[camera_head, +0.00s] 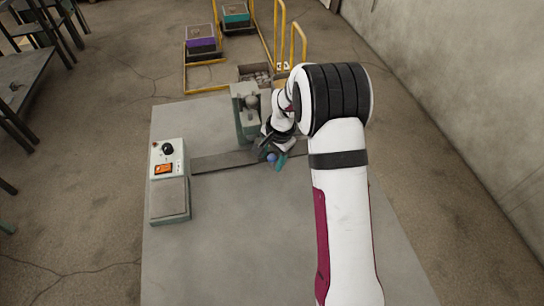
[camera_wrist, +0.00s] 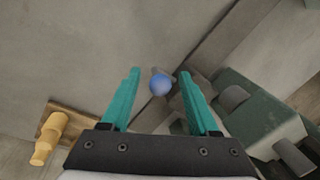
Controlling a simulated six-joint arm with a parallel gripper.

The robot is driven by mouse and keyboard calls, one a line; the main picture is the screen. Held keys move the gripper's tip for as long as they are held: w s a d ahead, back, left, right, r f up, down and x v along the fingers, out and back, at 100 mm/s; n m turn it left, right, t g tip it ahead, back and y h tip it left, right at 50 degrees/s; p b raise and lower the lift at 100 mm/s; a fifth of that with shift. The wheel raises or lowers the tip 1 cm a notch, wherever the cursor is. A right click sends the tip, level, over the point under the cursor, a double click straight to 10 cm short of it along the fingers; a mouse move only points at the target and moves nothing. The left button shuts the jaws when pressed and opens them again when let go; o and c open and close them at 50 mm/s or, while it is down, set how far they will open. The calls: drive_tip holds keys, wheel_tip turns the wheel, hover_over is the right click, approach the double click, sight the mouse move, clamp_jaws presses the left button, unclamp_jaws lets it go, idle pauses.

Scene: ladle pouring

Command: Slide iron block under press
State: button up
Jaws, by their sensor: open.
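A blue ball (camera_wrist: 159,84) shows between my open teal fingers in the wrist view, with a small grey piece directly behind it. I cannot tell whether that grey piece is the iron block. The ball also shows as a small blue spot (camera_head: 271,157) in the head view. The grey-green press (camera_head: 240,112) stands at the table's back, just left of my wrist; its body (camera_wrist: 262,110) fills the right of the wrist view. My gripper (camera_wrist: 160,73) is open around the ball, with gaps visible on both sides. In the head view my gripper (camera_head: 276,160) is low over the table, partly hidden.
A dark strip (camera_head: 225,162) runs along the table from a control box (camera_head: 170,180) with an orange display towards my gripper. Behind the table are a bin (camera_head: 255,73) and yellow rails. The front tabletop is clear.

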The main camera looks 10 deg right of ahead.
clamp_jaws()
idle(1.4)
